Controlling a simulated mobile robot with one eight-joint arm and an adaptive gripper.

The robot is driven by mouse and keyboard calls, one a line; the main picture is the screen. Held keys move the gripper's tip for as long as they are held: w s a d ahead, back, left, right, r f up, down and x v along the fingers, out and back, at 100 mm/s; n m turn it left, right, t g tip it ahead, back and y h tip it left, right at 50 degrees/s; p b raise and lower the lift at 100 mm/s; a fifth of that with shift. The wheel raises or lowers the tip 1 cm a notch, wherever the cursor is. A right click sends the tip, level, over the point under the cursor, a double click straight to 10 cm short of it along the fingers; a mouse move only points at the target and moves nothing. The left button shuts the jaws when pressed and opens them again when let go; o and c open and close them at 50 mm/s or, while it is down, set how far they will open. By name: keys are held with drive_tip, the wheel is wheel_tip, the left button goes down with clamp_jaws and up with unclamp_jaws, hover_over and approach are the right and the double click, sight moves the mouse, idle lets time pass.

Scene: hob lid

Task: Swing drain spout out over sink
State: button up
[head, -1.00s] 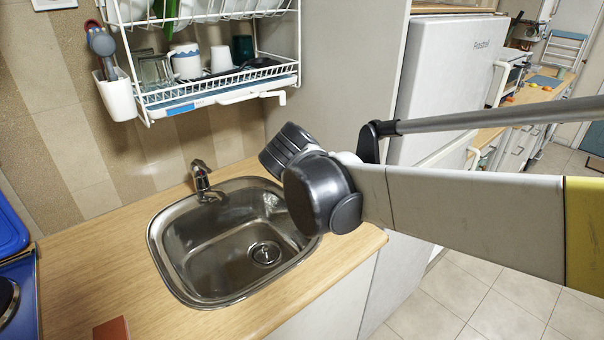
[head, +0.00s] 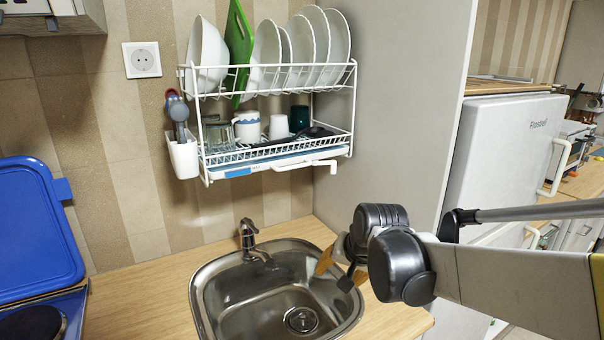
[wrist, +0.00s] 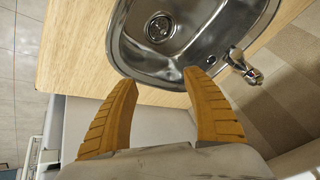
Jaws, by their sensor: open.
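The white drain spout (head: 308,165) is at the front right of the dish rack's drip tray (head: 240,168), above the sink. It lies along the tray front with its bent tip toward the right. The steel sink (head: 215,310) sits in the wooden counter below. My gripper (head: 335,270) is low over the sink's right side, below the spout and apart from it. Its orange fingers are open and empty in the wrist view (wrist: 162,80), which shows the sink (wrist: 185,62) but not the spout.
The wire rack (head: 265,75) holds plates, a green board, cups and a utensil holder (head: 183,155). A tap (head: 250,240) stands behind the sink. A grey panel (head: 395,90) and a white fridge (head: 500,140) stand at the right. A blue hob lid (head: 35,225) is raised at the left.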

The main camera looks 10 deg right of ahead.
drive_tip(key=w+a+r+m+t+y+p, duration=0.1)
drive_tip(key=w+r+m+t+y, duration=0.2)
drive_tip(key=w, duration=0.4)
drive_tip(key=m+t+y+p, duration=0.2)
drive_tip(key=m+t, duration=0.4)
drive_tip(key=t, duration=0.2)
approach(335, 168)
drive_tip(key=b+x, duration=0.2)
drive_tip(key=x, duration=0.8)
drive_tip(key=shift+b, duration=0.3)
drive_tip(key=c, duration=1.2)
